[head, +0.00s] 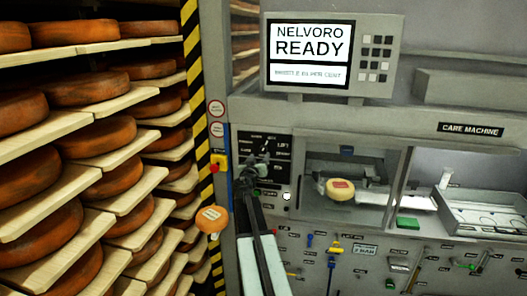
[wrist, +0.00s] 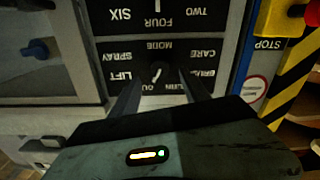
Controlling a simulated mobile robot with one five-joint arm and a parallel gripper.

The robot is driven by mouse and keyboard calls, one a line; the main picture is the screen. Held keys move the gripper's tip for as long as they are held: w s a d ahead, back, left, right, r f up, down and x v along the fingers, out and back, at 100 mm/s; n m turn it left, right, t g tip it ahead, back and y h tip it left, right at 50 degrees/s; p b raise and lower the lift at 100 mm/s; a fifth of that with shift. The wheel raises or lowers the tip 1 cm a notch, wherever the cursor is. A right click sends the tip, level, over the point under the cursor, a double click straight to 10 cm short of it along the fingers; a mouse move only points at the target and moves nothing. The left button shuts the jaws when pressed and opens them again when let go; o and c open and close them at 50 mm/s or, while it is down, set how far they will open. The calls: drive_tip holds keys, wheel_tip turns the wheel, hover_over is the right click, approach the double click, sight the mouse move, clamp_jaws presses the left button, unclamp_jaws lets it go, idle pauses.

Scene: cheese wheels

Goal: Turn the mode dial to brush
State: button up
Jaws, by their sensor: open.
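The mode dial (wrist: 157,73) is a dark knob with a pale pointer mark on a black panel, which shows upside down in the wrist view. The labels LIFT, SPRAY, MODE, CARE and a partly covered BRUSH (wrist: 204,73) surround it. I cannot tell for sure which label the pointer faces. My gripper (wrist: 160,80) is open, with one finger on each side of the dial. Contact with the dial cannot be made out. In the head view my gripper (head: 262,166) is in front of the control panel (head: 283,150) and hides the dial.
A screen (head: 309,50) reads NELVORO READY. A red stop button on a yellow box (head: 218,163) is close left of the panel. Cheese racks (head: 95,123) fill the left. A cheese wheel (head: 340,189) sits in the machine window. Several tools (head: 331,268) hang below.

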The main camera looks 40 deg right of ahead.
sight(263, 151)
drive_tip(key=x, duration=0.7)
drive_tip(key=shift+s+a, duration=0.1)
clamp_jaws()
drive_tip(key=shift+n, duration=0.3)
drive_tip(key=n, duration=0.8)
drive_tip(key=shift+n, duration=0.4)
drive_tip(key=n, duration=0.4)
drive_tip(key=shift+n, duration=2.2)
